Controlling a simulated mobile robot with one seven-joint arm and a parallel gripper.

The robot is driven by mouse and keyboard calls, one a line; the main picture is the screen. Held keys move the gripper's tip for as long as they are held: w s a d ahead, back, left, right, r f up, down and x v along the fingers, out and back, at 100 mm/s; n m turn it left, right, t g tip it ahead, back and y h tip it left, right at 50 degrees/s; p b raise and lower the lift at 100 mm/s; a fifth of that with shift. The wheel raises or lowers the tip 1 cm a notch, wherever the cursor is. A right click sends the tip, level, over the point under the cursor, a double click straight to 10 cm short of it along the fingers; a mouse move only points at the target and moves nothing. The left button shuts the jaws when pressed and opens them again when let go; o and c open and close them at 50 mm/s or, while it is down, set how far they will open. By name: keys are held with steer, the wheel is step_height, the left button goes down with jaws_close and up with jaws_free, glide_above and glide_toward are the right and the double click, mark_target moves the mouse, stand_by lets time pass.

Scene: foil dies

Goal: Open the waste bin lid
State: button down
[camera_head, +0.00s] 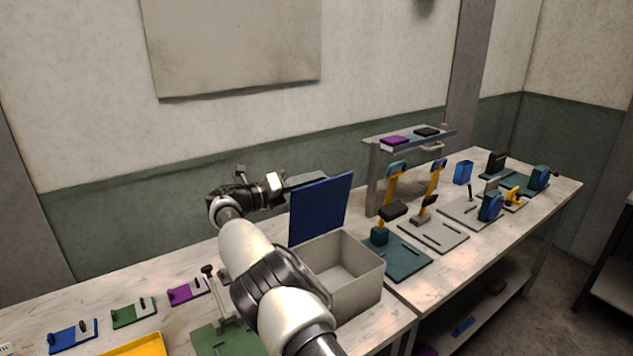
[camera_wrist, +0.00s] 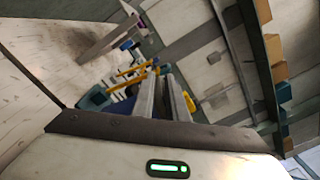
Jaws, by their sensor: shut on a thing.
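The waste bin (camera_head: 345,292) is an open-topped light grey box on the bench, with its inside showing empty. Its blue lid (camera_head: 320,211) stands nearly upright along the bin's back left side, well off the opening. My gripper (camera_head: 316,180) is at the lid's top edge, reaching in from the left, and is shut on the lid. The fingers also show in the wrist view (camera_wrist: 167,96), close together; the exact contact is too small to make out. My arm hides part of the bin's left side.
Right of the bin stand a teal plate (camera_head: 400,262) with an upright tool, a grey plate and a grey shelf rack (camera_head: 374,178). Left are purple (camera_head: 187,291), green (camera_head: 133,312) and blue (camera_head: 73,336) plates and a yellow tray (camera_head: 137,347). A wall is behind.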

steer(key=shift+w+a+f, duration=0.25)
steer(key=shift+w+f, duration=0.1)
steer(key=shift+f, duration=0.3)
steer(key=c, duration=1.8)
jaws_free()
steer(key=shift+f, duration=0.1)
steer(key=shift+c, duration=0.2)
steer(key=shift+a, duration=0.1)
